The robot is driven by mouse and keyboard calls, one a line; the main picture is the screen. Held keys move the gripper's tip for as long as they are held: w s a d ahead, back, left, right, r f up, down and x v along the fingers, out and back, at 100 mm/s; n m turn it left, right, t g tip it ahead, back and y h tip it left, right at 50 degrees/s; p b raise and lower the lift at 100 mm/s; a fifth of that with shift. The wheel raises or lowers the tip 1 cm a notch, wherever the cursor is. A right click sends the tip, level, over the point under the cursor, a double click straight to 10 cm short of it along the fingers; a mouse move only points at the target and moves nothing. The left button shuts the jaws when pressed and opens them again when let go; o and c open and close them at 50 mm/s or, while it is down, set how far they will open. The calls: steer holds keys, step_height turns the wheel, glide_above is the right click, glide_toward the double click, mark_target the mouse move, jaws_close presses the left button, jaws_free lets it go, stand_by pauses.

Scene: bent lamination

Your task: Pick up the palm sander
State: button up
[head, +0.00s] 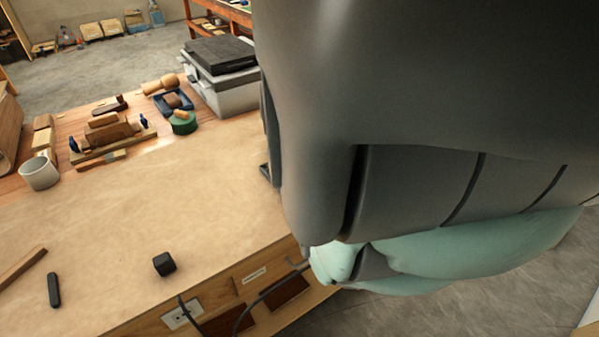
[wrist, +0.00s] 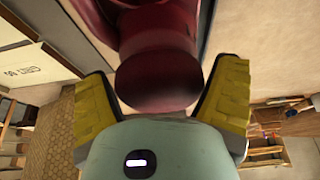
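In the wrist view, a dark red, rounded body (wrist: 158,85) lies between the fingers of my gripper (wrist: 165,68). It looks like the palm sander, but only part of it shows and I cannot be sure. The two fingers with yellow pads stand wide apart, one on each side of it. I see no clear grip on it. In the head view my own grey and teal arm covers the right half, hiding the gripper and whatever is at it.
The workbench (head: 150,220) holds a black cube (head: 164,264), a black bar (head: 54,290) and a white mug (head: 40,173). Wooden tools (head: 110,131), a green-based item with a wooden knob (head: 183,122) and a grey case (head: 222,88) stand farther back. The bench middle is clear.

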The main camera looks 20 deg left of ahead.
steer(key=shift+r, duration=0.1)
steer(key=c, duration=0.9)
